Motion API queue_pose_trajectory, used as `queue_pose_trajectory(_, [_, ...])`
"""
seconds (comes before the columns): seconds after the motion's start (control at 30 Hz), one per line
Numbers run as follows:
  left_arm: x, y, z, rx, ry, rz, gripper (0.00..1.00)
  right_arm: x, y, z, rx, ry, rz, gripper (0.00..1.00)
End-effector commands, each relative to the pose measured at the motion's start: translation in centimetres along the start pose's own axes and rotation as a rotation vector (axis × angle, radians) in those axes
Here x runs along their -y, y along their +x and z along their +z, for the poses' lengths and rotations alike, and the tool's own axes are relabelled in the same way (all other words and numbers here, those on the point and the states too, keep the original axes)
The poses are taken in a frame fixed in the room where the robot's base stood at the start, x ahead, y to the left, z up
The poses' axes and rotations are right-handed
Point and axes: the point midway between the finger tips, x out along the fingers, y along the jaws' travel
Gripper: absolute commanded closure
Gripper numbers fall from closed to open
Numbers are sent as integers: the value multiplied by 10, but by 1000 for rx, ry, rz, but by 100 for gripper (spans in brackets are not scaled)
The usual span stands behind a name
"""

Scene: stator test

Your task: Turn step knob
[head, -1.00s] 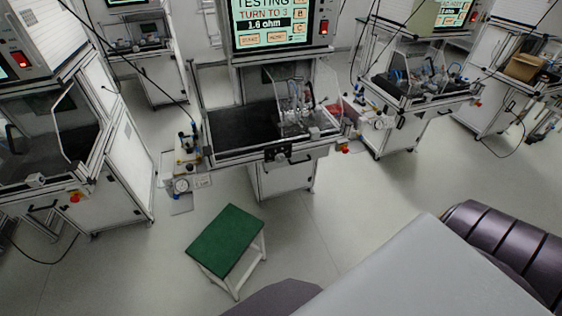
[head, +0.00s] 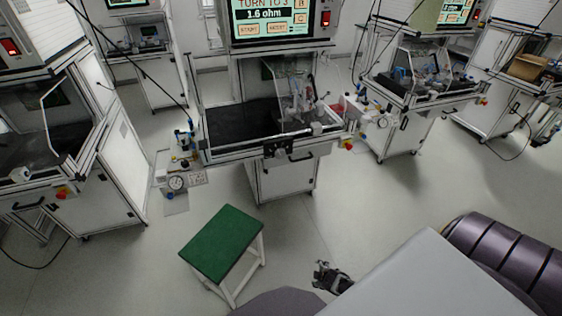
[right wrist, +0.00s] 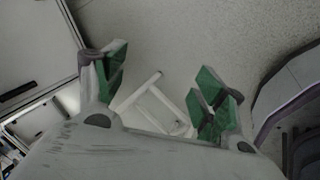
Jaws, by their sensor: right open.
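The test station (head: 268,135) stands upright ahead in the head view, with a screen (head: 272,20) reading "TURN TO 3" and "1.6 ohm". A round white dial or gauge (head: 176,183) sits on the small shelf at its left. A black fitting (head: 278,148) is on its front edge. I cannot tell which part is the step knob. My right gripper (head: 329,276) shows low in the head view, well short of the station and right of the stool. In the right wrist view its green-padded fingers (right wrist: 160,88) are wide apart and empty. My left gripper is out of view.
Other stations stand at the left (head: 110,150) and right (head: 420,85). The floor between the stool and the right station is clear.

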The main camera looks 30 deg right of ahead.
Motion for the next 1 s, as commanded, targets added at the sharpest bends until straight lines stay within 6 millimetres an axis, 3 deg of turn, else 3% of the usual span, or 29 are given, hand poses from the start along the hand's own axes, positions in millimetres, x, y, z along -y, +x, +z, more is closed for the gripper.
queue_pose_trajectory(0.13, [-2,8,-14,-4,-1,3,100,-40,11,-14,-22,-92,69,29])
queue_pose_trajectory(0.47, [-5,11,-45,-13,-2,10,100,-123,13,-49,-54,-298,223,29])
queue_pose_trajectory(1.0, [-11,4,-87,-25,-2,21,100,-240,-20,-112,-58,-622,497,29])
